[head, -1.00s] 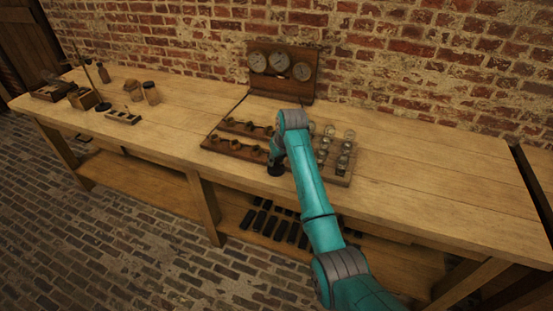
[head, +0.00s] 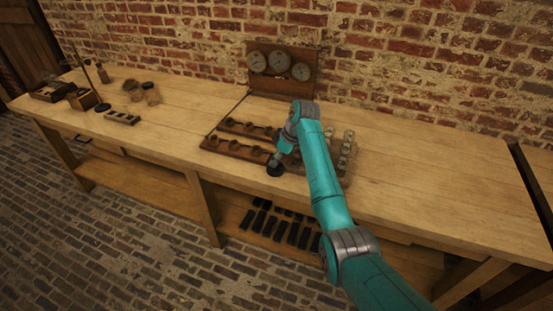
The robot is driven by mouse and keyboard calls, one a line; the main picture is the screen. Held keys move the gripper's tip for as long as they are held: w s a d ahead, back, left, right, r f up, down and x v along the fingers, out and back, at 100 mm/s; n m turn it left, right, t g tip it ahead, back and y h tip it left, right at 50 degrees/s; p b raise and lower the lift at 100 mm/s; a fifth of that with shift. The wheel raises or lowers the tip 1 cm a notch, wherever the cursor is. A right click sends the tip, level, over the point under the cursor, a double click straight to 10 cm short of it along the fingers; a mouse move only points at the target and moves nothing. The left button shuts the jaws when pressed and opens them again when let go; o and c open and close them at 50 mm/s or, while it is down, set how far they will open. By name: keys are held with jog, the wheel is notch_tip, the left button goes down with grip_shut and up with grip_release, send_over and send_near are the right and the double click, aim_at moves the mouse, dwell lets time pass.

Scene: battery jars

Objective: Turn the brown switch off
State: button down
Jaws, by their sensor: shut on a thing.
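A dark wooden board on the bench carries two rows of small round brown switches; the front strip (head: 235,150) and the back strip (head: 243,129) both show. My gripper (head: 275,169) is low at the right end of the front strip, small and dark in the head view. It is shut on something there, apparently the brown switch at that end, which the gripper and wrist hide. I cannot tell the switch's position.
A panel with three round dials (head: 281,64) stands behind the board. Glass jars (head: 346,150) stand on the right, partly hidden by my arm. Brown jars (head: 151,94) and a small rack (head: 122,117) are at the left. The bench's right side (head: 440,175) is clear.

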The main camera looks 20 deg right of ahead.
dwell(0.4)
jog(key=c, duration=0.9)
grip_release()
jog(key=shift+o, duration=0.2)
jog(key=v, duration=1.2)
jog(key=shift+w, duration=0.1)
